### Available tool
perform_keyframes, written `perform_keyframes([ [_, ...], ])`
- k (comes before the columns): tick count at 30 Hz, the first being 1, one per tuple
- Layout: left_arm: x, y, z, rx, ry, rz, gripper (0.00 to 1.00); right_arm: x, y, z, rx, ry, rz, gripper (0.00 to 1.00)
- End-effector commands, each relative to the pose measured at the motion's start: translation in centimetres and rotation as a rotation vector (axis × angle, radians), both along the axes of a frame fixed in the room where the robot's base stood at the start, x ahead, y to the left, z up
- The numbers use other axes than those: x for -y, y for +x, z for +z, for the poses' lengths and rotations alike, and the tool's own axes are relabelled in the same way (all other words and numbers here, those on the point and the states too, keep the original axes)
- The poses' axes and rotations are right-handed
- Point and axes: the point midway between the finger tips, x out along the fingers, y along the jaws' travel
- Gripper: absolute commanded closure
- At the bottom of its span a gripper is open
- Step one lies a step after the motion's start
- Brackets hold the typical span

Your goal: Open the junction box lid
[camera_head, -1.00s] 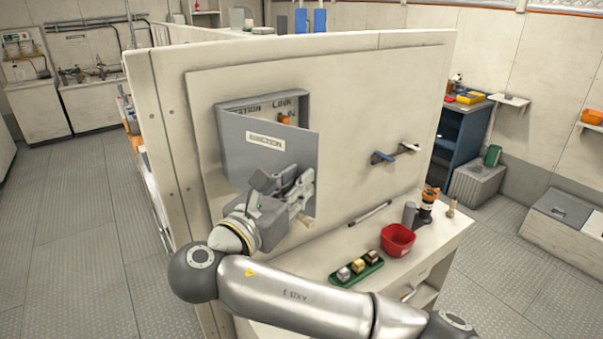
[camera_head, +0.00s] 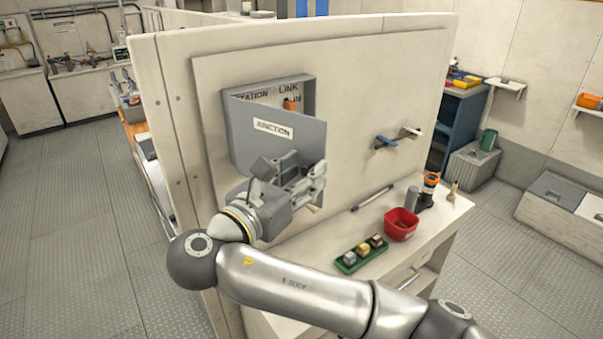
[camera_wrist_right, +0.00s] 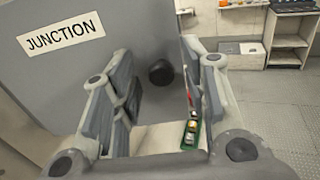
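The grey junction box (camera_head: 308,84) is mounted on the white partition wall. Its lid (camera_head: 240,135), labelled JUNCTION, stands partly open, its right edge swung out from the wall. Lettering and an orange part (camera_head: 290,104) show inside above the lid. My right gripper (camera_head: 308,174) is in front of the lid's lower right part. In the right wrist view its fingers are spread apart, empty, with a dark round knob (camera_wrist_right: 161,72) on the lid (camera_wrist_right: 120,35) showing between them. I cannot tell whether a finger touches the lid. My left gripper is not in view.
A bench (camera_head: 350,288) below the box holds a green tray (camera_head: 346,268) of small parts, a red bowl (camera_head: 401,225), a grey cylinder and an orange-topped item (camera_head: 431,180). Blue and grey handles (camera_head: 385,142) stick out of the wall to the right.

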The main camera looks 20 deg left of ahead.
Motion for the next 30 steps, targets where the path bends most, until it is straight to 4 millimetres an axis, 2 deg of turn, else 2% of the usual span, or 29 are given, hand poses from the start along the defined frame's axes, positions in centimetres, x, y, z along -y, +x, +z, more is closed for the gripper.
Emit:
perform_keyframes([
  [10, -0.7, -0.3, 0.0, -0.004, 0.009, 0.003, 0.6, 0.0, 0.0, 0.5, -0.001, 0.0, 0.0, 0.58],
  [14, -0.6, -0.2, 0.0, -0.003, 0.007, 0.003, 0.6, 0.0, 0.0, 2.4, 0.001, 0.002, 0.0, 0.58],
  [21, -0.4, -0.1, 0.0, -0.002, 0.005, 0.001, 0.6, 0.0, 0.0, 7.1, 0.002, 0.002, 0.0, 0.58],
  [24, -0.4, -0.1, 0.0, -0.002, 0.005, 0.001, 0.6, -0.1, 0.0, 8.5, 0.0, 0.001, 0.0, 0.58],
  [30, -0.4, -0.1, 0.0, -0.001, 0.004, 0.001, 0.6, -0.1, 0.0, 9.9, -0.002, 0.0, 0.0, 0.58],
])
